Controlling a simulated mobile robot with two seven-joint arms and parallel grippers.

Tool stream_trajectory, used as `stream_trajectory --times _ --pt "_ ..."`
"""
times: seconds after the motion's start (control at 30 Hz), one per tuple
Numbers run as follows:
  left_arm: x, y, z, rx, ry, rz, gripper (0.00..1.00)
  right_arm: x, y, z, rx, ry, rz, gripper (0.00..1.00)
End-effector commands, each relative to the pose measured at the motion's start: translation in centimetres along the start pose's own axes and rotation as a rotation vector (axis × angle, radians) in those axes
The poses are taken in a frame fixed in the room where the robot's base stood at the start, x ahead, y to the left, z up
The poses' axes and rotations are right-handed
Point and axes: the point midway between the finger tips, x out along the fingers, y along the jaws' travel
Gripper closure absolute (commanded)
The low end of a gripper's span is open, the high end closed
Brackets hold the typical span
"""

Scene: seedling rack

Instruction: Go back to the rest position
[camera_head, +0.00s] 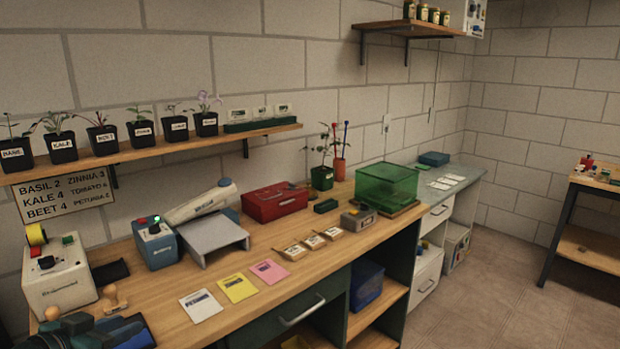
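My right gripper is not in view. The wooden workbench (185,327) runs from the lower left toward the back right.
A wall shelf (160,151) holds several labelled seedling pots. On the bench are a beige machine (58,282), a blue-grey device (157,246), a grey stand (212,237), a red box (274,203), seed packets (238,288) and a green transparent box (387,186). The floor (500,290) at right is clear.

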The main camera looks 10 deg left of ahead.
Motion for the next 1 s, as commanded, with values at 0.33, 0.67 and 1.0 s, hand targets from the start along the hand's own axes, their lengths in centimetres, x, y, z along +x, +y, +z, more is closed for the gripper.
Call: stream_trajectory --times 0.33,0.67,1.0 --pt "2.6 11.1 19.6 -0.031 -0.178 -0.004 0.68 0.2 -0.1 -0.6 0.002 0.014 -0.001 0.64" --pt "1.4 24.2 26.4 0.016 -0.215 0.084 0.68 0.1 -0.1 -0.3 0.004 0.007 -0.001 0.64" --pt "1.3 25.2 26.6 0.024 -0.214 0.092 0.68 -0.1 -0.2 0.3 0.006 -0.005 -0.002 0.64"
